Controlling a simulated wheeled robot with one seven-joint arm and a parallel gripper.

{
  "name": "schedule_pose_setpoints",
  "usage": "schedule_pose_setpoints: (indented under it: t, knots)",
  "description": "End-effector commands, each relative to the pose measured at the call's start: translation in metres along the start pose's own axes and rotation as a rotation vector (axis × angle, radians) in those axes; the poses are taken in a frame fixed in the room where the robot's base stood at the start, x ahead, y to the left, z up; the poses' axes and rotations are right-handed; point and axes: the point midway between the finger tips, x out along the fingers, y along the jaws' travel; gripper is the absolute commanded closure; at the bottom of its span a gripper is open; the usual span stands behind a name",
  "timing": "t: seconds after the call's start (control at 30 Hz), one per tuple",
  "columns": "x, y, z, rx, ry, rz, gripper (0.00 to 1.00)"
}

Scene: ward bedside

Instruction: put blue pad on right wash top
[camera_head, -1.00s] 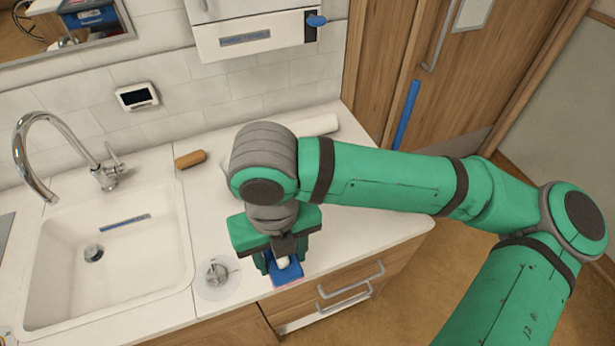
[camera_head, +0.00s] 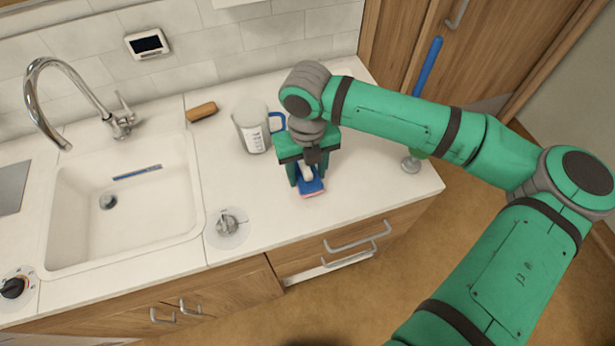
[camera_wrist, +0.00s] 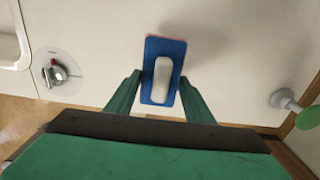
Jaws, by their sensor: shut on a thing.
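The blue pad (camera_head: 311,187) has a white grip on top and a pink lower edge. It is in my gripper (camera_head: 308,182), over the right wash top (camera_head: 375,195), the white counter right of the sink. In the wrist view the pad (camera_wrist: 151,50) lies between the two green fingers of my gripper (camera_wrist: 160,78), which is shut on it. I cannot tell whether the pad touches the counter. My gripper hides part of the pad in the head view.
A clear measuring jug (camera_head: 252,130) with a blue handle stands left of my gripper. A round knob (camera_head: 230,224) is nearer the sink (camera_head: 120,215). A brown-handled item (camera_head: 201,111) lies at the back. The counter's front right is bare.

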Motion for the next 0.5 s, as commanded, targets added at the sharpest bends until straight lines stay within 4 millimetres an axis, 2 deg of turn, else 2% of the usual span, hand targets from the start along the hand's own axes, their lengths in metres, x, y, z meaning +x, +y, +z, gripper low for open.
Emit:
schedule_pose_setpoints:
  t: [0.1, 0.3, 0.5]
  knots:
    - [0.009, -0.004, 0.006, 0.001, 0.001, 0.0, 0.7]
    - [0.036, -0.004, 0.005, 0.0, 0.002, 0.001, 0.7]
    - [0.038, -0.004, 0.005, 0.0, 0.0, 0.0, 0.7]
